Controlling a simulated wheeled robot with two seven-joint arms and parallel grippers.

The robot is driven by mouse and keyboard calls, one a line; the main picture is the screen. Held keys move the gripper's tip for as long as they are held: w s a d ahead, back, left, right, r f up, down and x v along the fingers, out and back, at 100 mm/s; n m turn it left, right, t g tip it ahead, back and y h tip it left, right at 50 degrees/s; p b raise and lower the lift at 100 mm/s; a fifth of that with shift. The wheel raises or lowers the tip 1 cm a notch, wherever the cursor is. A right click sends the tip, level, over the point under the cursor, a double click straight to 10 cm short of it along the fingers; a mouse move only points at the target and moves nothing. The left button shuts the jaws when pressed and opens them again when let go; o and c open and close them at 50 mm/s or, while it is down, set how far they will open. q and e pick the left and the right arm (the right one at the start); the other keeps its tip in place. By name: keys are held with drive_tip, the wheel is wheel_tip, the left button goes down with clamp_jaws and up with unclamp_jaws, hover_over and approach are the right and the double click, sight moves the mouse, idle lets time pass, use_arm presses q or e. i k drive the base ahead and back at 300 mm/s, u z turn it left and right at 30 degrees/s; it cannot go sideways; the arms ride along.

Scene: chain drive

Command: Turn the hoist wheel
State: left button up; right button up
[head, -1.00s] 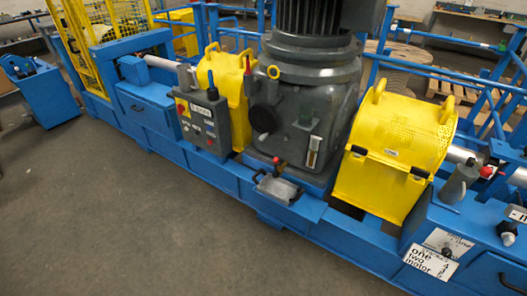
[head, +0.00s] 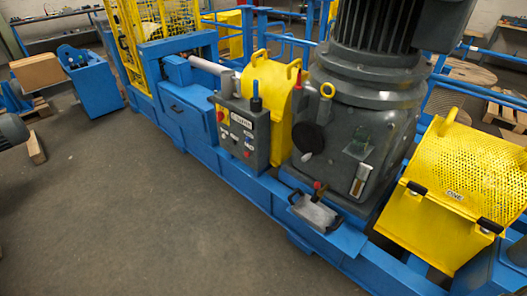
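I cannot make out a thing that is clearly the hoist wheel. A grey motor and gearbox (head: 372,128) stands upright on the blue frame, right of the middle. A dark round part (head: 308,137) sits on its left side; I cannot tell whether it turns. A grey control box (head: 242,128) with a red button and a small lever on top stands left of the gearbox. Neither of my grippers is in view.
Yellow guards stand left (head: 268,85) and right (head: 462,185) of the gearbox. The blue frame (head: 200,150) runs diagonally across the view. A brown box (head: 38,72) sits at the far left. The grey floor (head: 120,220) in front is open.

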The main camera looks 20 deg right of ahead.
sight(307, 137)
drive_tip(key=u, duration=0.3)
drive_tip(key=i, duration=1.1)
drive_tip(key=z, duration=0.4)
